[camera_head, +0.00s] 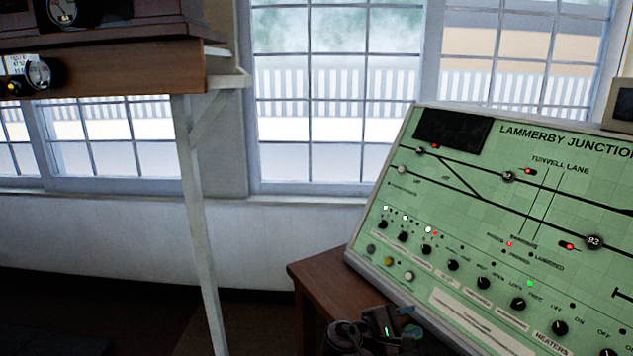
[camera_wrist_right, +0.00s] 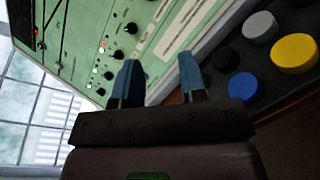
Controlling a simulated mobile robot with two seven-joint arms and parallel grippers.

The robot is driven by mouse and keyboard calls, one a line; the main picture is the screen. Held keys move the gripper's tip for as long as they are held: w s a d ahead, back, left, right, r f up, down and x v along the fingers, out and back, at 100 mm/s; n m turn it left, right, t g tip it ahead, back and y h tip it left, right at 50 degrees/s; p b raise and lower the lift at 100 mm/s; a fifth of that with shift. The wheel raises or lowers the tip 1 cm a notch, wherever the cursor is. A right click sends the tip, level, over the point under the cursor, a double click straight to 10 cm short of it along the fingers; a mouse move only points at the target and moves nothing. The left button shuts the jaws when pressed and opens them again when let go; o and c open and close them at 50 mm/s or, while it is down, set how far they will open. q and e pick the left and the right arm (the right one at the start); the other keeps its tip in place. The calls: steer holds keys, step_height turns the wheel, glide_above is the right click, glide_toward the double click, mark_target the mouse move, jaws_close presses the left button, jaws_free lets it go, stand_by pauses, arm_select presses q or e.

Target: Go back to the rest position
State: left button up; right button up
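My right gripper (camera_head: 400,322) shows at the bottom of the head view, in front of the lower left corner of the green control panel (camera_head: 440,190). In the right wrist view its two blue-grey fingers (camera_wrist_right: 160,82) stand apart with nothing between them, so it is open and empty. The panel and its push buttons lie beyond the fingers there. The yellow button (camera_wrist_right: 294,54) is to the right of the fingers, with a blue button (camera_wrist_right: 247,87) beside it. My left gripper is in neither view.
The panel stands on a brown wooden desk (camera_head: 325,283). A wooden shelf (camera_head: 110,70) with instruments is at the upper left, held by a pale post (camera_head: 196,200). Windows (camera_head: 335,100) line the far wall. The floor between post and desk looks clear.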

steer(key=w+a+m+t+y, duration=0.2)
steer(key=w+a+t+y, duration=0.25)
steer(key=y, duration=0.35)
steer(key=s+d+f+m+y, duration=0.2)
steer(key=s+f, duration=0.4)
steer(key=s, duration=0.6)
steer(key=s+d+f+m+y, duration=0.3)
steer(key=s+d+f+m, duration=0.2)
steer(key=s, duration=0.8)
steer(key=s+d+f+m+y, duration=0.2)
steer(key=s+d+f, duration=0.3)
steer(key=s, duration=0.7)
step_height(320, 180, down, 2)
steer(key=shift+s+d+f+m, duration=0.15)
steer(key=shift+d+f+m, duration=0.15)
steer(key=shift+m, duration=0.6)
